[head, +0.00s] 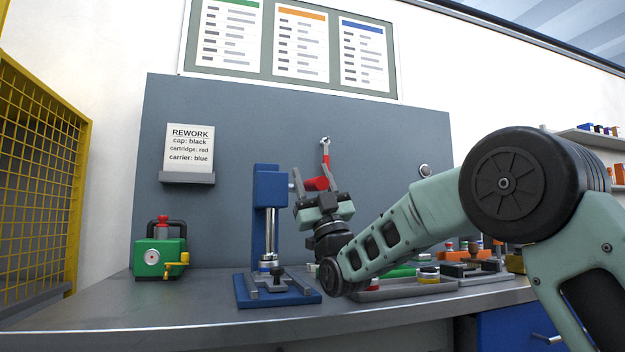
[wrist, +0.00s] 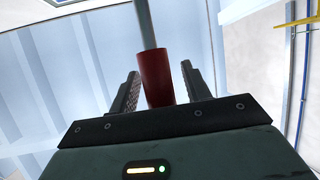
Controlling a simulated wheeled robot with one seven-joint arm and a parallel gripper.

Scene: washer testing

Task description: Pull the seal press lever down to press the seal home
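The seal press (head: 268,215) is a blue upright frame on a blue base with a shiny vertical ram. Its lever ends in a red cylindrical handle (head: 317,184) beside the top of the press. My gripper (head: 322,183) is raised at the lever handle, pointing up. In the wrist view the red handle (wrist: 157,78) on a grey rod stands between my two open fingers (wrist: 160,90), with gaps visible on both sides. A part with a blue band (head: 267,264) sits under the ram on the press base. The seal itself cannot be made out.
A green device (head: 160,255) with a yellow tap stands left of the press. A grey tray (head: 405,290) with parts lies right of it, partly behind my arm. The bench front-left is clear.

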